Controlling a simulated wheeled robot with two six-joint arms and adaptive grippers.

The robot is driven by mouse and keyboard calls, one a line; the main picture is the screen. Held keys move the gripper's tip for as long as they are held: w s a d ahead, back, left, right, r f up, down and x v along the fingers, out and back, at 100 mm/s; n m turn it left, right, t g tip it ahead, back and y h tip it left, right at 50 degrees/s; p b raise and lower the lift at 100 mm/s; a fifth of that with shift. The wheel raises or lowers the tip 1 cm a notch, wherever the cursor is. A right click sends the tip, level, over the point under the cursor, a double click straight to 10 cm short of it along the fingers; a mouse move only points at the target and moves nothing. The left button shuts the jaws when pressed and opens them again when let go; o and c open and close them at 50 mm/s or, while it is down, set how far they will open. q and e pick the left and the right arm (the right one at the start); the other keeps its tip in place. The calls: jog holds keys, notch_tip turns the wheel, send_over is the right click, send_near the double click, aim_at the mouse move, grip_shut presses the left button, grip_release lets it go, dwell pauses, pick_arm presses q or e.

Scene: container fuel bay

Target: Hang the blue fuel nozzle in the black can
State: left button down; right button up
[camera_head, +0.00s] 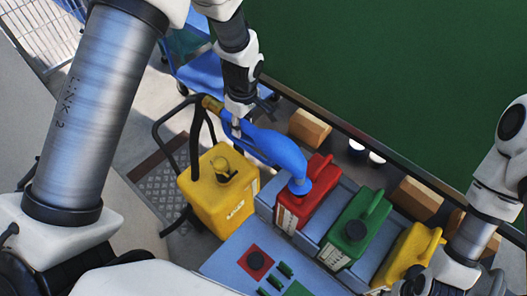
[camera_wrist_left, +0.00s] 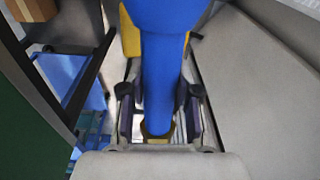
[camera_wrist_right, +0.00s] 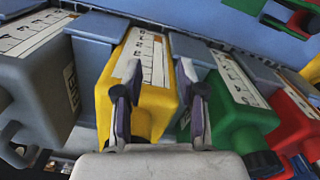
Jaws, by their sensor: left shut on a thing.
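The blue fuel nozzle (camera_head: 275,148) is held in my left gripper (camera_head: 238,125), and its wide end overlaps the red can (camera_head: 316,187) in the head view; I cannot tell whether they touch. In the left wrist view the blue nozzle (camera_wrist_left: 162,85) lies between the fingers of my left gripper (camera_wrist_left: 158,108). My right gripper (camera_wrist_right: 160,95) is open and empty above the yellow can (camera_wrist_right: 152,65). A dark grey can, apparently the black can (camera_wrist_right: 32,90), stands left of it in the right wrist view. I cannot make it out in the head view.
The green can (camera_head: 350,232) stands between the red and yellow cans in a grey-blue rack. A larger yellow fuel container (camera_head: 212,207) with a black hose and frame stands left of the rack. Cardboard boxes (camera_head: 309,128) lie behind, by a green wall (camera_head: 390,70).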

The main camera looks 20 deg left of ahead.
pick_arm(q)
notch_tip(320, 180, up, 9)
jog(key=p, duration=0.6)
jog(key=shift+r, duration=0.2)
jog(key=shift+f, duration=0.15)
